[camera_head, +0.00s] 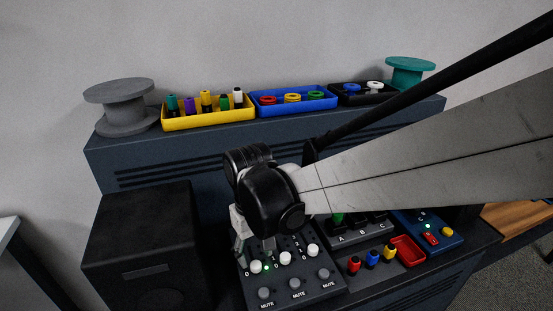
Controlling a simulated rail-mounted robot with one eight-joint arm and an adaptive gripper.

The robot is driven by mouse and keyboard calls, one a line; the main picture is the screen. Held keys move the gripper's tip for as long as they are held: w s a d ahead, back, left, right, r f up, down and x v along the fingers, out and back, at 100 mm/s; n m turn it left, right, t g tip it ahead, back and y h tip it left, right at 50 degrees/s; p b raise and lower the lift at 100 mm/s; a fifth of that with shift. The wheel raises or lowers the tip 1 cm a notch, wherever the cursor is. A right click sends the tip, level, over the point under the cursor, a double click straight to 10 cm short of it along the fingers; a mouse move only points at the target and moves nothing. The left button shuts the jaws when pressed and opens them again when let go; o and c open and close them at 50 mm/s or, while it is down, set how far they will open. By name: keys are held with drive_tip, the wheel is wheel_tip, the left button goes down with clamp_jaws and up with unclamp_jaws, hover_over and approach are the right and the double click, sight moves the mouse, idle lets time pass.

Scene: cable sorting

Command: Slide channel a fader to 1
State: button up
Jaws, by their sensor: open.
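A dark fader panel (311,291) sits at the front of the bench. It carries three white fader knobs: a left knob (256,267), a middle knob (285,258) and a right knob (312,250). All three are low in their slots, near small printed "0" marks.
Several MUTE buttons (295,283) line the panel's front. A black box (146,256) stands close at left. At right are an A-B-C block (357,237), coloured plugs (372,257), a red tray (407,251) and a blue box (428,232). Trays and spools fill the back shelf.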

sight(256, 264)
drive_tip(key=shift+f, duration=2.2)
clamp_jaws()
